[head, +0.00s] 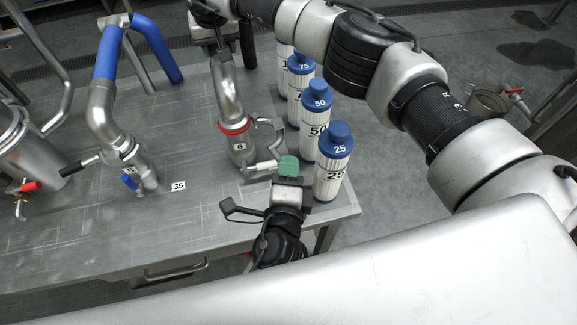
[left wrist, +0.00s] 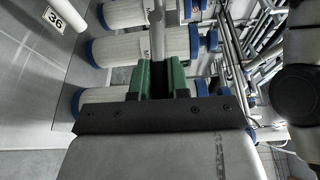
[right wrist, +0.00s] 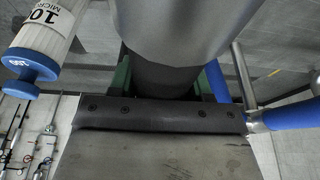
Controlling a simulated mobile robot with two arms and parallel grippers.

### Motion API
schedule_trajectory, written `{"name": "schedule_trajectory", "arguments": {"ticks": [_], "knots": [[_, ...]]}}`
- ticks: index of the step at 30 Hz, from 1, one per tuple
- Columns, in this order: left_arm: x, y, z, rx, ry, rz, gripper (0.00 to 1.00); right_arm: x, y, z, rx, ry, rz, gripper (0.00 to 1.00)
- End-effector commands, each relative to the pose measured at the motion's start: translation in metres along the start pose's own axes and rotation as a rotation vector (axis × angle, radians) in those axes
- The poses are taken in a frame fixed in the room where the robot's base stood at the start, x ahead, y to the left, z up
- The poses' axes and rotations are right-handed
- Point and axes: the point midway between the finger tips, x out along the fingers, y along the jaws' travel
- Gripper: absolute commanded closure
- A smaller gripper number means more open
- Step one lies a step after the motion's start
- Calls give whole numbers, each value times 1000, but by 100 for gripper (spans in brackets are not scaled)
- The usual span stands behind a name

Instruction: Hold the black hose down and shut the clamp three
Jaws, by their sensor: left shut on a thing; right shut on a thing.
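My left gripper (head: 288,166), with green fingertips, is shut on a thin silver bar (left wrist: 157,35), which appears to be the lever of an open clamp (head: 262,167). This clamp sits beside a steel pipe (head: 230,95) with a red ring (head: 235,127). Its curved arm (head: 268,126) stands out to the right. My right gripper (head: 214,42) is at the top of the head view, at the pipe's upper end. In the right wrist view it is shut on the dark hose (right wrist: 160,78), just below a wide silver cylinder (right wrist: 185,25).
White filter cartridges with blue caps (head: 333,160) stand in a row right of the clamp, close to my left gripper. A second pipe with blue hose (head: 107,50) and a valve stand left. A "35" label (head: 179,186) lies on the steel table (head: 190,220); its front middle is clear.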

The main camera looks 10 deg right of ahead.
Motion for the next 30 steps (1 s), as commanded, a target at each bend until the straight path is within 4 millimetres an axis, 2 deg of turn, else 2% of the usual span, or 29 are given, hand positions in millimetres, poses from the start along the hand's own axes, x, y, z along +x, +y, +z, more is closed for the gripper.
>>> {"name": "schedule_trajectory", "arguments": {"ticks": [8,14,30], "knots": [[-2,0,5,5,32,-3,100,-1,1,-2,1,6,1,72],[-9,2,18,13,129,-10,100,-1,1,-2,1,6,1,72],[-23,6,86,49,616,-44,100,0,0,-1,1,4,0,72]]}}
